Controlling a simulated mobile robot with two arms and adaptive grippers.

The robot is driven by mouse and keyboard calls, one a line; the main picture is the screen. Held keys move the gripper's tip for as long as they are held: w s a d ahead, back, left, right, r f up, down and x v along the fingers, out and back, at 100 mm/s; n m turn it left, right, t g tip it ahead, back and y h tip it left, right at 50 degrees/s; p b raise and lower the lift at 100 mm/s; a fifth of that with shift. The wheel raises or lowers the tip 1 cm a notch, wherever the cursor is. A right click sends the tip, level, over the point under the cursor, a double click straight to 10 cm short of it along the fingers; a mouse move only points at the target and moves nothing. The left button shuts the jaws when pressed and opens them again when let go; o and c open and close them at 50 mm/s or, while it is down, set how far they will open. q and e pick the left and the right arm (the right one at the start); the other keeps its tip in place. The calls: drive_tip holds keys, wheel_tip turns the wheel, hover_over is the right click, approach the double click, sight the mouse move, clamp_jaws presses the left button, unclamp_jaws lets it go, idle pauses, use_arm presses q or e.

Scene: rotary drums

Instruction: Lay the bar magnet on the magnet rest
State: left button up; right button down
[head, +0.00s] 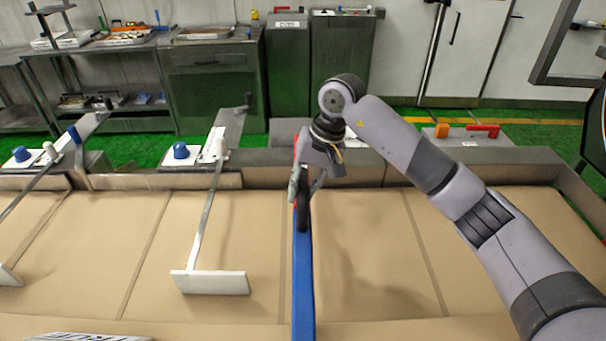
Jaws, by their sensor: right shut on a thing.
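A long bar, blue toward me and red at its far end, is the bar magnet (303,285). Whether the bar touches the surface below is hard to tell. I cannot tell which thing is the magnet rest. My left gripper is not in view.
The tan panelled surface (375,275) is mostly clear around the bar. A white plate on a rod (210,282) lies to its left. Blue knobs (181,151) stand at the back left.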

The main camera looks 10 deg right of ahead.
wheel_tip(320, 180, down, 3)
drive_tip(key=shift+r+p, duration=0.2)
drive_tip(key=shift+p, duration=0.35)
drive_tip(key=shift+f, duration=0.25)
drive_tip(key=shift+f, duration=0.1)
drive_tip(key=c, duration=1.4)
unclamp_jaws()
drive_tip(key=shift+s+f, duration=0.1)
drive_tip(key=shift+s, duration=0.05)
drive_tip(key=shift+c, duration=0.2)
